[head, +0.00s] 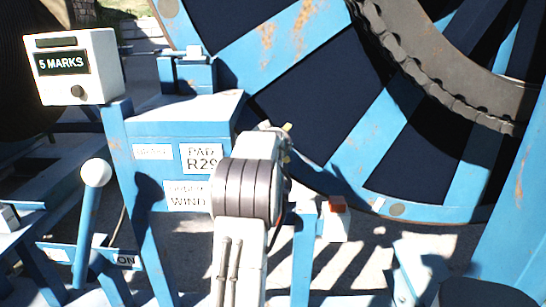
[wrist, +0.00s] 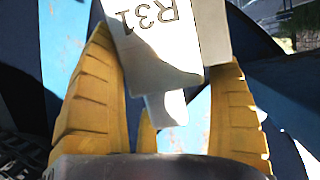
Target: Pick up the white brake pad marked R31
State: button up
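The white brake pad marked R31 (wrist: 165,45) is at the top of the wrist view, its mark appearing upside down. A white face and a grey side show. My gripper (wrist: 168,60) has its yellow fingers spread wide, one on each side of the pad's lower end. The left finger's tip lies close along the pad's left edge. The right finger's tip is by the grey side. I cannot tell whether either finger touches. In the head view my gripper (head: 284,140) is mostly hidden behind my arm, and the R31 pad cannot be made out.
A blue frame carries a label reading R29 (head: 202,158). A white box reading 5 MARKS (head: 75,66) stands at the upper left, above a white-knobbed lever (head: 95,173). A large blue reel (head: 290,45) with a chain fills the back right. A white block with a red top (head: 336,222) is right of my arm.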

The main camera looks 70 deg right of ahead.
jog(key=shift+f, duration=0.1)
jog(key=c, duration=0.9)
jog(key=shift+r, duration=0.2)
jog(key=shift+c, duration=0.6)
